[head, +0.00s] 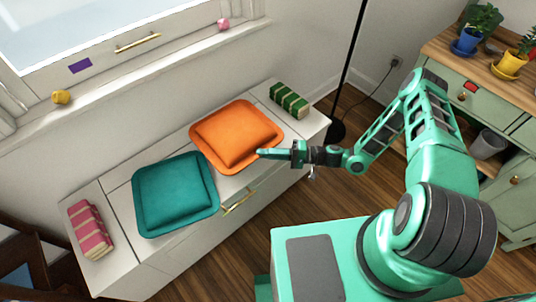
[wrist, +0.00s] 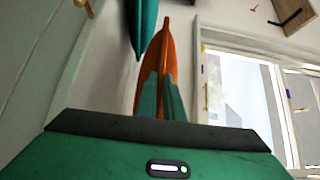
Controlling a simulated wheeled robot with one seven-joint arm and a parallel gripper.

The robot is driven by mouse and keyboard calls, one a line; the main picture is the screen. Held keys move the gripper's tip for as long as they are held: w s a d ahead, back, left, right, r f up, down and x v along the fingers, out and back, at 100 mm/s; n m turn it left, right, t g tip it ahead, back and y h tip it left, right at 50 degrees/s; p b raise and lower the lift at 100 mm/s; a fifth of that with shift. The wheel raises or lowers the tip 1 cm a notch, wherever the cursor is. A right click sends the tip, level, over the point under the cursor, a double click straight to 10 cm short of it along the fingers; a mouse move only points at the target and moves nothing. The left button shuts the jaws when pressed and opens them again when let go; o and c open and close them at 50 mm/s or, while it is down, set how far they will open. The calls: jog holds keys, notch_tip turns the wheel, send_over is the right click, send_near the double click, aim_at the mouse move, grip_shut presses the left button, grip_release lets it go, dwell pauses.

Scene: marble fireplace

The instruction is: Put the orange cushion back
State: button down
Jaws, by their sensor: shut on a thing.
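The orange cushion (head: 235,134) lies about flat on top of the white bench (head: 115,255), to the right of the teal cushion (head: 175,193). My gripper (head: 264,153) reaches in from the right and is shut on the cushion's front right edge. In the wrist view the two fingers (wrist: 161,97) pinch the orange cushion (wrist: 163,48), seen edge-on. The teal cushion (wrist: 141,25) shows beside it there. The two cushions come very close at their facing corners; I cannot tell whether they touch. I cannot tell if the orange one rests fully on the bench.
A green striped bundle (head: 289,100) lies at the bench's right end, a pink striped one (head: 90,229) at its left end. The window sill (head: 150,68) runs behind. A black pole (head: 350,70) stands right of the bench. A green cabinet (head: 500,105) with potted plants is at right.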

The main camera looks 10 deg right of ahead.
jog(key=w+d+f, duration=0.3)
jog(key=shift+w+d, duration=0.2)
jog(key=shift+w, duration=0.1)
jog(key=shift+f, duration=1.95)
jog(key=c, duration=1.9)
grip_release()
jog(key=shift+f, duration=0.1)
jog(key=shift+d, duration=0.1)
jog(key=s+d, duration=0.2)
jog(key=d, duration=0.9)
jog(key=shift+d, duration=0.35)
